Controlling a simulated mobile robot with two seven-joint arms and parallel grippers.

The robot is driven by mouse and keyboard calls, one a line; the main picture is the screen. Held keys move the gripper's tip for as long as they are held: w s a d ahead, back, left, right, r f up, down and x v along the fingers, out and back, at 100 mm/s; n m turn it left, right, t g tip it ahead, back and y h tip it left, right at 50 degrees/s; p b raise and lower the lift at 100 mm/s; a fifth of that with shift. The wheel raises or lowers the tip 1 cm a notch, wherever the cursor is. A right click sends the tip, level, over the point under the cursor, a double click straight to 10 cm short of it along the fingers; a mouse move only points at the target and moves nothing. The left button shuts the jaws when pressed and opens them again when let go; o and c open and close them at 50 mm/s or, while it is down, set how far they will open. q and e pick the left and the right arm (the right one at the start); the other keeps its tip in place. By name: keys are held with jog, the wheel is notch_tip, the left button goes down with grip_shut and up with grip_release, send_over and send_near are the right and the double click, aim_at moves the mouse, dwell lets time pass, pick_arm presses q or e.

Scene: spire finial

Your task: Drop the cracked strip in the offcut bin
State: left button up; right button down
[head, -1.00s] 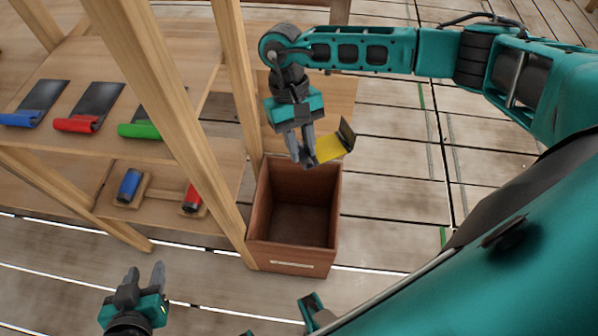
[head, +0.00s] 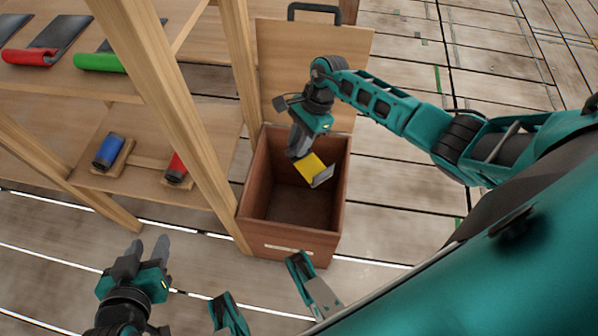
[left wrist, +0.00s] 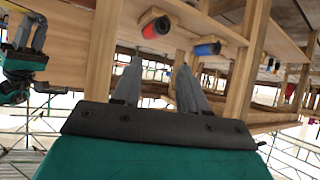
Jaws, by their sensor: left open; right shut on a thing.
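The cracked strip (head: 309,168) shows as a yellow piece with a grey end, tilted, in the head view. My right gripper (head: 297,150) is shut on it and holds it over the opening of the offcut bin. The offcut bin (head: 292,242) is a brown open-topped wooden box on the floor with a pale label on its front. I cannot tell how far the strip is below the rim. My left gripper (head: 152,250) is open and empty, left of the bin and apart from it. Its fingers also show in the left wrist view (left wrist: 155,85).
A wooden rack stands left of the bin, its post (head: 232,100) close beside it. Its shelves hold a red roll (head: 177,168), a blue roll (head: 109,150) and dark sheets with coloured rolled ends. A wooden panel with a black handle (head: 314,10) stands behind the bin. The floor at right is clear.

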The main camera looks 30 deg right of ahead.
notch_tip(320, 180, down, 6)
jog(key=b, duration=0.4)
jog(key=shift+r, duration=0.1)
jog(key=c, duration=1)
grip_release()
jog(key=shift+o, duration=0.8)
jog(key=p+v, duration=0.3)
jog(key=v, duration=1)
